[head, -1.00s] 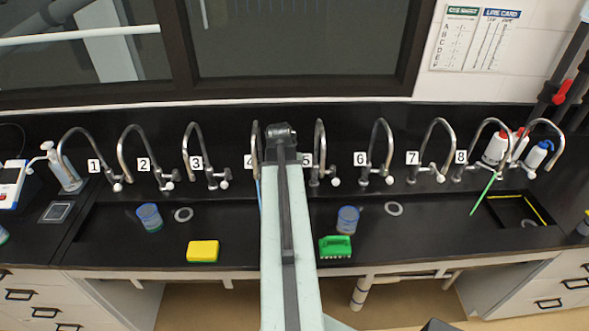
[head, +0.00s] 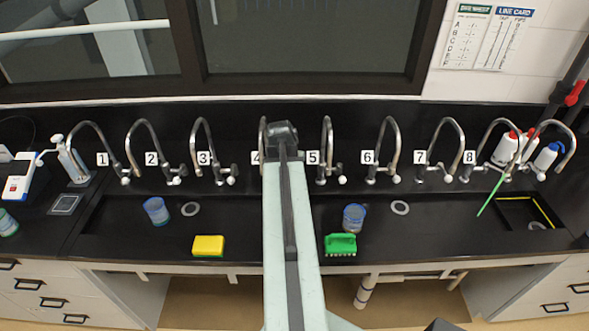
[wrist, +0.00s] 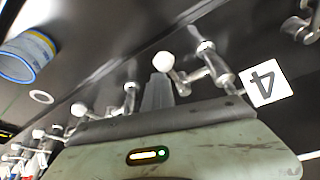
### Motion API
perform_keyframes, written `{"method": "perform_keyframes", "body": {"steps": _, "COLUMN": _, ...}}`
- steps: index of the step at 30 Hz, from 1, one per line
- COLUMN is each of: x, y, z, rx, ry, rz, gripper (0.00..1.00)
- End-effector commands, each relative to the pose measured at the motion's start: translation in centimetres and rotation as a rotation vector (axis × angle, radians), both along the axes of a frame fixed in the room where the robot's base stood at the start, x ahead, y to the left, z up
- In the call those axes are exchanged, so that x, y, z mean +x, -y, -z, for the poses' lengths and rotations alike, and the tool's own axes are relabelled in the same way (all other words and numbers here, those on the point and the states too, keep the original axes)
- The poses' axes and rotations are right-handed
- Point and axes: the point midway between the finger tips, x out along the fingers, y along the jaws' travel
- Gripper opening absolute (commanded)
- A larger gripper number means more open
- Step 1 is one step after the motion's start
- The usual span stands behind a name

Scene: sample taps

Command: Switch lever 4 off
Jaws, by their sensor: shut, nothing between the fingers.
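The white label 4 (wrist: 265,82) shows turned at the right of the wrist view. In the head view, label 4 (head: 257,157) is just left of my arm. Tap 4 (wrist: 216,67) stands beside the label in the wrist view, with a white-tipped lever (wrist: 163,61) reaching left. In the head view my arm hides most of this tap; part of its curved spout shows. My gripper (wrist: 157,92) is shut and empty, close to the lever's white tip. I cannot tell whether they touch. The head view does not show the fingers clearly.
A row of similar numbered taps stands close on both sides, including tap 3 (head: 220,175) and tap 5 (head: 321,172). A dark window is behind.

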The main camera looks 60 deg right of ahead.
Motion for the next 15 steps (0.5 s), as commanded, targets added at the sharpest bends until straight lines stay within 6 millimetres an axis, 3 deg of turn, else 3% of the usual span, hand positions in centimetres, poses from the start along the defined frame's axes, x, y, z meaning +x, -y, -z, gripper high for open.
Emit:
{"method": "perform_keyframes", "body": {"steps": 8, "x": 0.2, "y": -0.1, "z": 0.0, "rx": 0.01, "ry": 0.004, "rz": -0.002, "gripper": 0.0}}
{"method": "perform_keyframes", "body": {"steps": 15, "x": -0.4, "y": 2.8, "z": -0.7, "rx": 0.005, "ry": 0.003, "rz": -0.004, "gripper": 0.0}}
